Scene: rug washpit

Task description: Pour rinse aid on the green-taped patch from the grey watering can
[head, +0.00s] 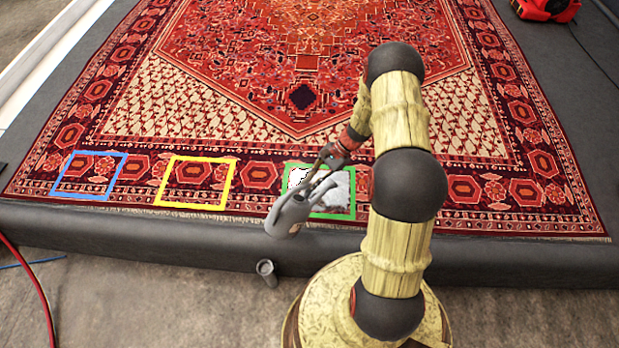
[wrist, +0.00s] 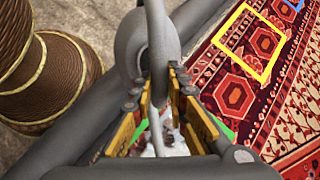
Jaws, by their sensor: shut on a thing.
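The grey watering can (head: 289,213) hangs from my gripper (head: 331,158) at the rug's near edge, overlapping the left part of the green-taped patch (head: 337,194) in the head view. A white, uneven covering shows inside the green tape. In the wrist view my gripper (wrist: 160,98) is shut around the handle of the can (wrist: 152,40). White and a strip of green tape (wrist: 222,128) show beyond the fingers. The can looks tilted in the head view. I cannot make out its spout tip or any stream of liquid.
A yellow-taped square (head: 231,182) and a blue-taped square (head: 62,174) lie farther left on the patterned rug (head: 300,60). A small grey cup-like object (head: 266,270) is on the floor in front of the padded dark edge (head: 150,225). A red hose (head: 42,290) runs at left.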

